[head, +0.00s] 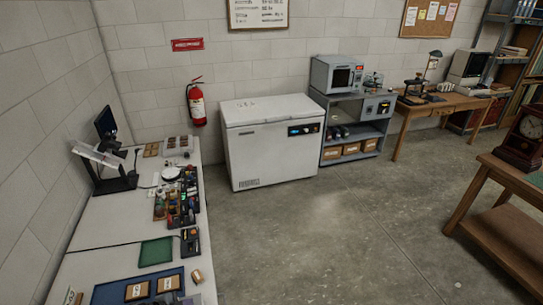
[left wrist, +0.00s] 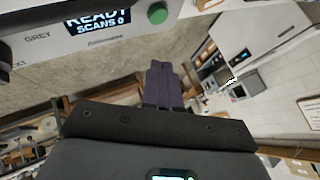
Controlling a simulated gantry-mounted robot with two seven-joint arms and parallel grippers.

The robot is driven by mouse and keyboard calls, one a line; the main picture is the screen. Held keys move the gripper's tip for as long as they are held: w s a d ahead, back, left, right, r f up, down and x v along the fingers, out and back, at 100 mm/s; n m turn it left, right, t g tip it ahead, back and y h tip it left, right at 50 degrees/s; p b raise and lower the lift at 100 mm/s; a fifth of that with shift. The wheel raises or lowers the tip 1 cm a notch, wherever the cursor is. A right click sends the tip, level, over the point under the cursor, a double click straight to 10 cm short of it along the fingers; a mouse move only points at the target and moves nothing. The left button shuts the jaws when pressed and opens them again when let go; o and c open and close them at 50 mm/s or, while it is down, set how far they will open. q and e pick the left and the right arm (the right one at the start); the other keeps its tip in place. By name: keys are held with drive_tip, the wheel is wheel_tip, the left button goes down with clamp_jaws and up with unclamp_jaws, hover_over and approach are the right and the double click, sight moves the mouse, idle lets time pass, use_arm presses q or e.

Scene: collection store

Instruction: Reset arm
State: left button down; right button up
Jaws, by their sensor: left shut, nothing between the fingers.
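My left gripper (left wrist: 164,84) shows in the left wrist view, with its dark fingers together and nothing between them. Past it, at the top left of that view, is a pale device (left wrist: 80,35) with a small display reading "READY SCANS 0" and a green button. The gripper looks apart from the device; the exact distance is hard to tell. Neither gripper shows in the head view, and my right gripper is in no view.
A long white bench (head: 105,228) along the left wall carries a monitor stand, small tools and trays. A white chest freezer (head: 272,150) and a grey shelf unit (head: 352,135) stand at the back. Wooden tables are at the right. The concrete floor (head: 320,235) between is clear.

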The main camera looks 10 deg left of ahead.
use_arm(q)
drive_tip(key=shift+n+y, duration=0.6)
drive_tip(key=shift+n, duration=0.2)
drive_tip(key=s+d, duration=0.1)
drive_tip(key=d, duration=0.1)
drive_tip(key=s+d, duration=0.3)
drive_tip(key=shift+s+d+f, duration=0.15)
drive_tip(key=shift+s+d, duration=0.05)
drive_tip(key=shift+d, duration=0.2)
drive_tip(key=s+d+r+n+g+y, duration=0.1)
drive_tip(key=s+d+r+n, duration=0.25)
drive_tip(key=s, duration=0.45)
drive_tip(key=s+d+r+n+g, duration=0.2)
drive_tip(key=s+r+n, duration=0.25)
drive_tip(key=s, duration=0.35)
drive_tip(key=s+d+r+n+g+y, duration=0.1)
drive_tip(key=s+d+r+n, duration=0.15)
drive_tip(key=s+r, duration=0.4)
wheel_tip(320, 180, up, 14)
drive_tip(key=s+p, duration=0.1)
drive_tip(key=p, duration=1.4)
drive_tip(key=shift+a+r+p, duration=0.15)
drive_tip(key=shift+r+p, duration=0.1)
drive_tip(key=shift+p, duration=0.05)
